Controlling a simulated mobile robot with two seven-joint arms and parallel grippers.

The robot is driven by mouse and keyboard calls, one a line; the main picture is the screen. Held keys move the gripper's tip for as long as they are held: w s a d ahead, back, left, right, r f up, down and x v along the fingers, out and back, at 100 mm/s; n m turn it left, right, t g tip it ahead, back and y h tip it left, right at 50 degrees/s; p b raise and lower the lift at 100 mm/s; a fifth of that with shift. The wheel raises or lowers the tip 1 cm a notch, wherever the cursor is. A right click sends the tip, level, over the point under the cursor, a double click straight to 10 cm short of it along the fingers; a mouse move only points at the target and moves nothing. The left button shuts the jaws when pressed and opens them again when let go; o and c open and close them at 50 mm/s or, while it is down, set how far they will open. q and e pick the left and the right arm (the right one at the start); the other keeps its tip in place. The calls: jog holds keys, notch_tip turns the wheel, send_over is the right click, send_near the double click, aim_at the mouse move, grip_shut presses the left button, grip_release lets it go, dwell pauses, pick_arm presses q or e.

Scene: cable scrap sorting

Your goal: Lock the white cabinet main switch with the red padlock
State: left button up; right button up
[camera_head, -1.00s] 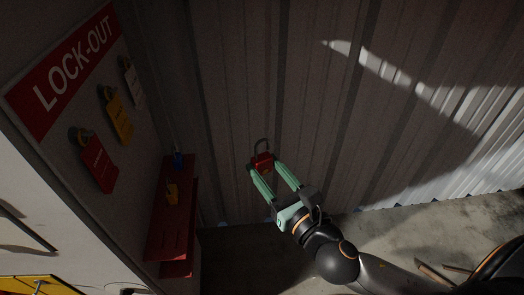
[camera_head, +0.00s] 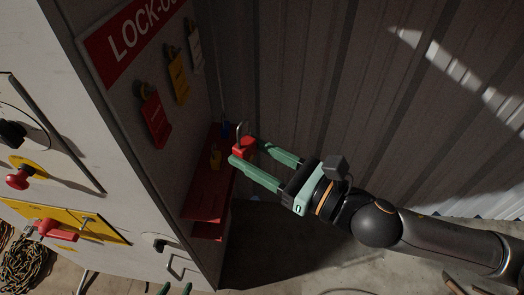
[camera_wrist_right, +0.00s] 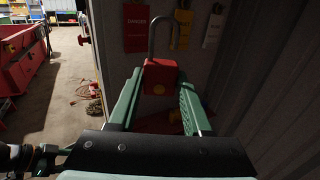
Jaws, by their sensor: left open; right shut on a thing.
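The red padlock (camera_head: 243,148) is gripped between the green fingertips of my right gripper (camera_head: 255,160), beside the red shelf. Its grey shackle points up. The padlock also shows in the right wrist view (camera_wrist_right: 161,78), upright between the fingers. The white cabinet (camera_head: 130,205) fills the left of the head view. Its main switch (camera_head: 55,229), a red handle on a yellow plate, is at the lower left, well apart from the padlock. My left gripper (camera_head: 175,289) is open; only its fingertips show at the bottom edge, below the cabinet's corner.
The cabinet's side carries a LOCK-OUT board (camera_head: 130,42) with hanging red, yellow and white tags. A corrugated wall stands behind. A red knob (camera_head: 18,178) juts from the cabinet front.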

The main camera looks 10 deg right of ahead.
jog(key=w+a+f+n+g+y, duration=0.3)
jog(key=g, duration=0.1)
jog(key=shift+a+f+n+g+y, duration=0.3)
jog(key=shift+f+n+g, duration=0.05)
jog(key=shift+n+g, duration=0.05)
notch_tip(320, 180, up, 9)
jog(key=w+a+m+t+h, duration=0.2)
jog(key=m+t+h, duration=0.7)
jog(key=m+h, duration=0.3)
jog(key=h, duration=0.3)
jog(key=shift+t, duration=0.3)
